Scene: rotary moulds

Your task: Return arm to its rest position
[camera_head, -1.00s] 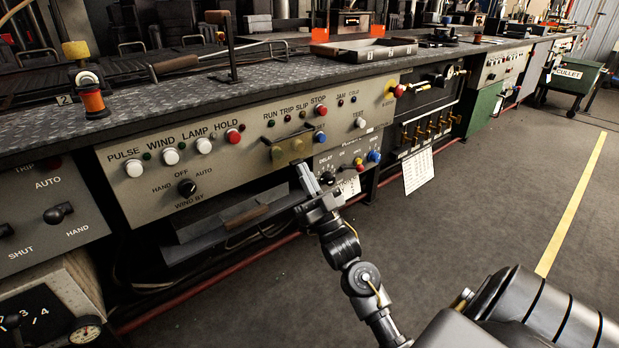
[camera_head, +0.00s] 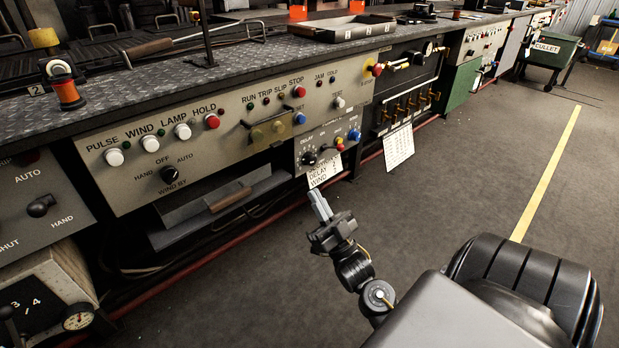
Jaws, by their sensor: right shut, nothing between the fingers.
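My right gripper (camera_head: 320,207) is shut and empty. Its fingers point up and a little left, in front of the lower edge of the control panel and apart from it. My right arm (camera_head: 352,265) comes up from the bottom right behind it. The control panel (camera_head: 232,147) carries white, red and blue buttons and an OFF/HAND/AUTO knob (camera_head: 172,174). My left gripper does not show.
An open drawer-like tray (camera_head: 215,205) juts out below the panel, left of the gripper. A paper label (camera_head: 325,172) hangs close to the fingertips. A white sheet (camera_head: 398,147) hangs farther right. The floor (camera_head: 450,195) to the right is clear, with a yellow line (camera_head: 548,175).

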